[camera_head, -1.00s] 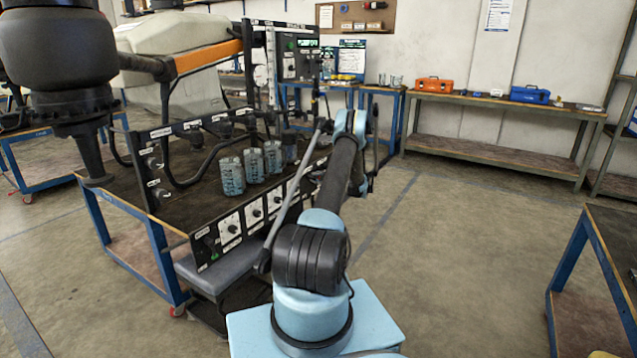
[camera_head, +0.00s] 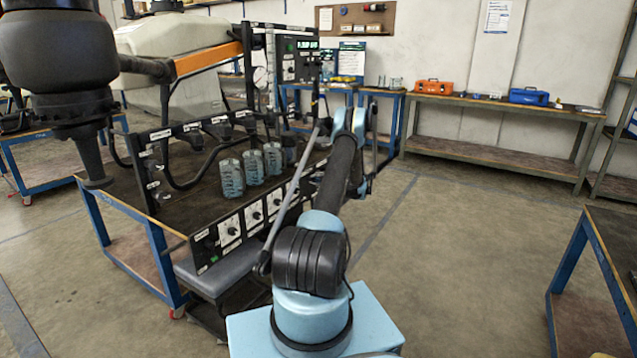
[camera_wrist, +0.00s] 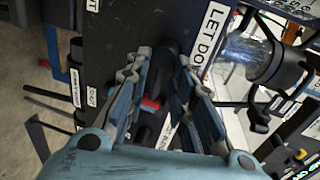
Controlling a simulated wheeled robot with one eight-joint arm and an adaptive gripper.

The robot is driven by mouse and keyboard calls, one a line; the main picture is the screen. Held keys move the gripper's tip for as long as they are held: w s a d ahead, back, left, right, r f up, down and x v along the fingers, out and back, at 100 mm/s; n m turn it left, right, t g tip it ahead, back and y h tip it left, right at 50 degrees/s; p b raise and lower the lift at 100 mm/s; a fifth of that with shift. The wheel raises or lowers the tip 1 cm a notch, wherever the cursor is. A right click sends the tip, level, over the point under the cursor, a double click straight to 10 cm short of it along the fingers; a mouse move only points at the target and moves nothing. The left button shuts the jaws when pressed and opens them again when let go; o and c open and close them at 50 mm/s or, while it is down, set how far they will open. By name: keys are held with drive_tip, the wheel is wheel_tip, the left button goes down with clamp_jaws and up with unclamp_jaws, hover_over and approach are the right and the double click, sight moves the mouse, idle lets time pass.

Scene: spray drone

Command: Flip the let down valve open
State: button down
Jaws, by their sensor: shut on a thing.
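The let down valve (camera_wrist: 170,52) shows in the wrist view as a dark handle between my fingers, beside a white LET DOWN label (camera_wrist: 208,38) on a black panel (camera_wrist: 115,25). My gripper (camera_wrist: 162,60) is shut on this valve, one finger on each side. A small red part (camera_wrist: 150,104) shows between the fingers, lower down. The fingers hide much of the handle, so its exact angle is unclear. In the head view my arm hides the valve and most of my gripper, at the right end of the bench rig.
Clear graduated jars (camera_head: 253,167) stand on the rig's bench (camera_head: 185,207), left of my arm. A clear cylinder with a black collar (camera_wrist: 250,58) is close to my right finger. Black hoses and a front control panel (camera_head: 240,226) are nearby.

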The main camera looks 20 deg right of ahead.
drive_tip(key=shift+f, duration=0.1)
drive_tip(key=c, duration=1.7)
unclamp_jaws()
drive_tip(key=v, duration=1.2)
drive_tip(key=shift+a, duration=0.15)
